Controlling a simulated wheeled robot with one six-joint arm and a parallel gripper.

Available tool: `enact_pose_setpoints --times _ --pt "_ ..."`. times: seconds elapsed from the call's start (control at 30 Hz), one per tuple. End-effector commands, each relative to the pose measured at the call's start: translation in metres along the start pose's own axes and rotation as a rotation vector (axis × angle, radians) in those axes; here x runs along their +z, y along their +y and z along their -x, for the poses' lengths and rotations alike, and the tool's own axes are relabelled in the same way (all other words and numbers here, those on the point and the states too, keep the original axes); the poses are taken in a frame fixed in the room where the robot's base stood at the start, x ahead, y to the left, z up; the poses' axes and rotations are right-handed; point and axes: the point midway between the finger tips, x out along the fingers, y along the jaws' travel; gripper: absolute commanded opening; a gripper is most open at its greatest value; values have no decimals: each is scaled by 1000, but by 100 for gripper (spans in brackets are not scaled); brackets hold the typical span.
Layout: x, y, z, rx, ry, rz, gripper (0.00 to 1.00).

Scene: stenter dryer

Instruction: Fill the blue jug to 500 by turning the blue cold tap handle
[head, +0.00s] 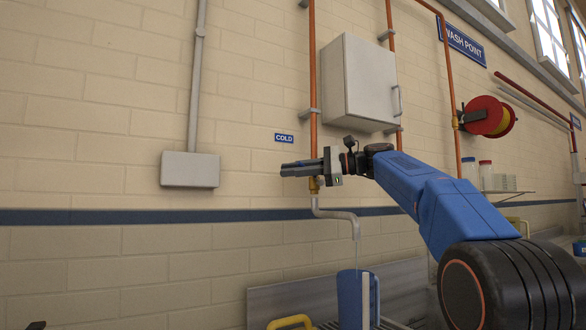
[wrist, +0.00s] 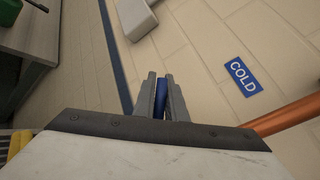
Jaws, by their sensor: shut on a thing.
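The blue cold tap handle (wrist: 161,95) shows in the wrist view between the two grey fingers of my gripper (wrist: 160,92), which are shut on it. In the head view my gripper (head: 290,170) is at the tap and hides the handle. The brass tap body (head: 314,186) and its grey spout (head: 340,215) show just below. The blue jug (head: 350,300) stands upright under the spout's end. A faint thin line, seemingly water, runs from spout to jug. A pale strip is on the jug's right side; its marks and the level are unreadable.
A blue COLD sign (head: 284,138) is on the brick wall by the copper pipe (head: 313,60). A grey wall cabinet (head: 358,85) hangs above my arm. A metal sink (head: 275,300) surrounds the jug's place, with a yellow handle-like object (head: 290,322) left of it.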

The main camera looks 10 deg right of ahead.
Motion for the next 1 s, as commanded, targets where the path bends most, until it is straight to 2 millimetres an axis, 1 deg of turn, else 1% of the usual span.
enact_pose_setpoints --times 0.5,0.7,1.0 --pt "-23 31 -8 191 211 256 0" --pt "-31 38 -8 240 269 322 0" --pt "-36 42 -8 273 305 366 0"
